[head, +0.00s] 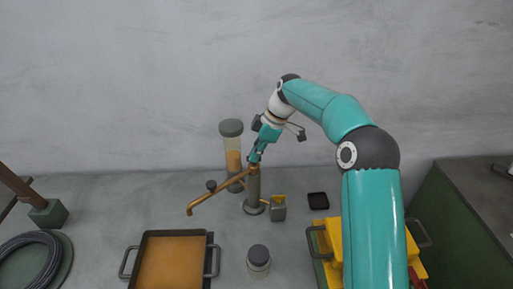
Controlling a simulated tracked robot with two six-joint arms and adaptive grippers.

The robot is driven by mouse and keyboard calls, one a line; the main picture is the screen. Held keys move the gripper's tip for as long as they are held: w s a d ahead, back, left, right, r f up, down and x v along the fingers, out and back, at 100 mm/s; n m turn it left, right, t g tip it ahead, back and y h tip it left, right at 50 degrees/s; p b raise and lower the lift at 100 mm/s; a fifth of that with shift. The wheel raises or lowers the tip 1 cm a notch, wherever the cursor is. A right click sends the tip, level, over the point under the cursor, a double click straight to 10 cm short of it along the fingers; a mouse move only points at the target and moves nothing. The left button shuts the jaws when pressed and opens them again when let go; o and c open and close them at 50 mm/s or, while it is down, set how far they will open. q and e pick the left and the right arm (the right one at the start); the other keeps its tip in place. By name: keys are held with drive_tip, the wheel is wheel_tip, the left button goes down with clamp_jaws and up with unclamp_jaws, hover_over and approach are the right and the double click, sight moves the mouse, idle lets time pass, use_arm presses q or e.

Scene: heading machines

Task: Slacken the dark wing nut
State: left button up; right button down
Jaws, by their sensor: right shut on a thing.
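A grey-green upright post (253,190) stands on a round foot on the bench. A copper-coloured bent bar (215,195) runs from the post out to the left and down. My right gripper (254,157) reaches down from the upper right to the top of the post. It is shut on a small dark thing there, which looks like the wing nut. The fingers hide most of it, so its wings and angle cannot be made out. My left gripper is not in view.
A clear cylinder with orange contents and a dark lid (231,128) stands close behind the post. A small grey block (278,210), a dark tray (318,200) and a lidded jar (259,258) are nearby. A handled pan (146,236) lies front left, yellow bins (330,243) right.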

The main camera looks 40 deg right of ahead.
drive_tip(key=shift+s+a+f+n+g, duration=0.1)
drive_tip(key=shift+s+f+n+g, duration=0.05)
drive_tip(key=shift+f+n+g, duration=0.3)
drive_tip(key=c, duration=1.3)
unclamp_jaws()
drive_tip(key=shift+r, duration=0.1)
drive_tip(key=shift+w, duration=0.2)
drive_tip(key=shift+v, duration=5.95)
drive_tip(key=shift+s, duration=0.25)
